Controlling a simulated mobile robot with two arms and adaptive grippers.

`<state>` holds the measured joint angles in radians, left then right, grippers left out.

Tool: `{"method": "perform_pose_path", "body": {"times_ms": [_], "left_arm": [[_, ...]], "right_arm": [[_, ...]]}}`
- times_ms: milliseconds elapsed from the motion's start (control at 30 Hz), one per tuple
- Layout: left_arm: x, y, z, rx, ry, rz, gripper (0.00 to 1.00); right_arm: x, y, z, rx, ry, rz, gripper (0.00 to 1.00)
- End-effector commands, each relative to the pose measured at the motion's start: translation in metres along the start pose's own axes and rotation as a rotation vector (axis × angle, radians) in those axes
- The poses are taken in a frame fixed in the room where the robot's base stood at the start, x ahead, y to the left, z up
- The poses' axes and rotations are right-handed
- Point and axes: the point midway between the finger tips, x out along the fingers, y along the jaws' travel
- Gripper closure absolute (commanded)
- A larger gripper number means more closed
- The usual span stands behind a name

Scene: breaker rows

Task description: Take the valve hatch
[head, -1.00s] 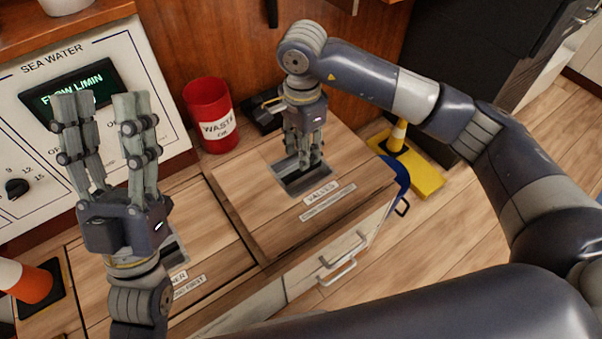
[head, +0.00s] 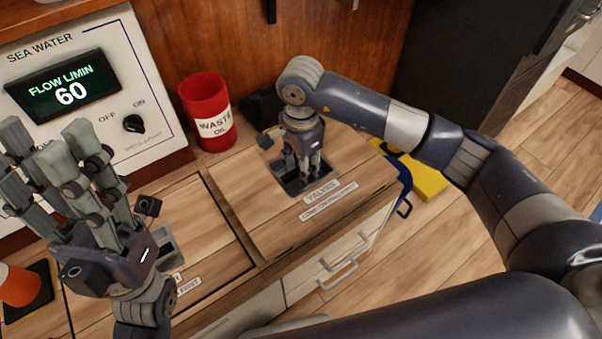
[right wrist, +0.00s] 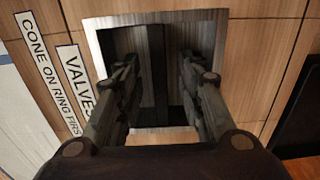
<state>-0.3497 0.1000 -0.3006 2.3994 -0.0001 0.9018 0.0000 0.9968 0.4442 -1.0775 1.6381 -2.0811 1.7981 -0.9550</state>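The valve hatch (head: 265,232) is a wooden lid with a VALVES label and a recessed metal pocket, lying in the counter top. In the right wrist view the hatch (right wrist: 262,60) shows a dark upright bar (right wrist: 158,70) inside the pocket. My right gripper (head: 303,180) points down into the pocket. In the right wrist view its two fingers (right wrist: 157,88) stand apart, one on each side of the bar, with gaps showing. My left gripper (head: 52,148) is raised at the left with its fingers spread and empty. It hides part of the panel and counter.
A red waste oil can (head: 207,110) stands behind the hatch, near the wood wall. A second hatch (head: 205,225) lies to the left, partly hidden. An orange cone (head: 18,285) stands at the far left. A yellow base (head: 425,180) lies on the floor at right.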

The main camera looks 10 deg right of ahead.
Motion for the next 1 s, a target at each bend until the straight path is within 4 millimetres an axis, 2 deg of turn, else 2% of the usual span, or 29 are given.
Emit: {"method": "perform_pose_path", "body": {"times_ms": [133,167,300,800,1000], "left_arm": [[0.001,0.0,0.0,0.0,-0.001,0.0,0.53],[0.001,0.0,0.0,0.0,-0.001,0.0,0.53],[0.001,0.0,0.0,0.0,-0.001,0.0,0.53],[0.001,0.0,0.0,0.0,-0.003,0.0,0.53],[0.009,0.0,-0.001,0.0,-0.003,0.0,0.53]], "right_arm": [[-0.001,0.0,0.0,0.0,0.0,-0.001,0.65],[-0.001,0.0,0.0,0.0,0.0,-0.001,0.7],[-0.001,0.0,0.0,0.0,0.0,-0.001,1.0],[-0.005,-0.002,0.0,-0.001,-0.001,-0.007,1.0],[-0.019,-0.002,0.0,-0.001,0.0,-0.008,1.0]]}}
